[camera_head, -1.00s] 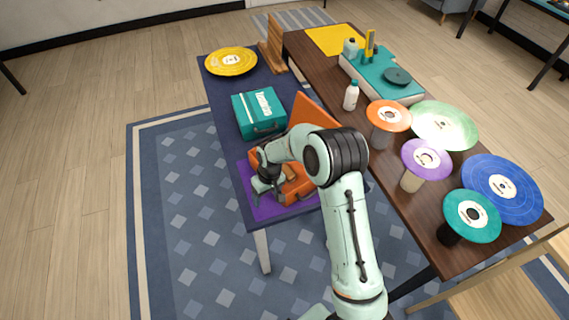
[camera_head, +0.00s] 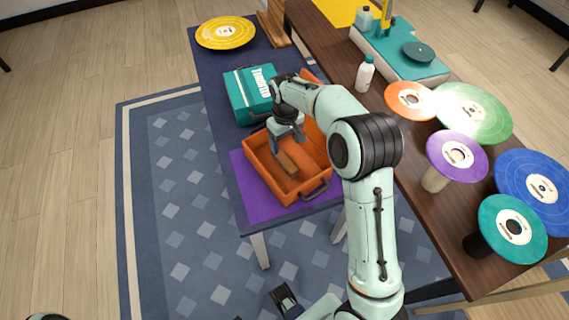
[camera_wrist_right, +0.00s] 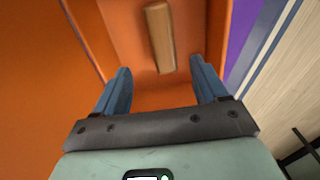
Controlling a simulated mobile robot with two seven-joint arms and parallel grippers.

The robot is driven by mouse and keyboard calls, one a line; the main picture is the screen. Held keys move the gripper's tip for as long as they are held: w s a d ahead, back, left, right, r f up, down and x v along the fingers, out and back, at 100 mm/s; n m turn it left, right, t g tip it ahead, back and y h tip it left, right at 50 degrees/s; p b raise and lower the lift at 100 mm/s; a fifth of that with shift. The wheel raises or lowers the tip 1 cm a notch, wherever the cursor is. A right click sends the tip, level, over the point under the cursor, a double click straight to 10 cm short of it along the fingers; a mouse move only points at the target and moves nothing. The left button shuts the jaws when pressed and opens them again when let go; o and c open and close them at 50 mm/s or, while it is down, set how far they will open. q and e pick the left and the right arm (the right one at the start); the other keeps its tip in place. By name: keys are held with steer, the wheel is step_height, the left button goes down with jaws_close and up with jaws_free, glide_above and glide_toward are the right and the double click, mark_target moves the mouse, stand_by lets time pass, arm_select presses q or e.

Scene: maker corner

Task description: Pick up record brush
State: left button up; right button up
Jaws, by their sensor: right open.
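The record brush appears to be the brown wooden block (camera_head: 288,164) lying on the floor of the open orange case (camera_head: 262,178). My right gripper (camera_head: 287,147) is open and empty above the case, just behind the block in the head view. In the right wrist view the block (camera_wrist_right: 160,38) lies ahead of and between the open blue fingers (camera_wrist_right: 160,70), with a gap from both. The orange case walls (camera_wrist_right: 75,45) show around it. My left gripper is not clearly seen.
The case stands on a purple mat (camera_head: 250,192) at the table's near end. A teal case (camera_head: 240,97) stands close behind it. The orange lid is partly hidden by my arm. Records on stands, such as a purple one (camera_head: 450,145), and a white bottle (camera_head: 365,74) occupy the right table.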

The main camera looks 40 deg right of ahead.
mark_target(285, 159)
steer(key=f, duration=1)
steer(key=shift+s+a+b, duration=0.15)
steer(key=shift+a+b, duration=0.05)
steer(key=shift+b, duration=0.15)
steer(key=c, duration=1.1)
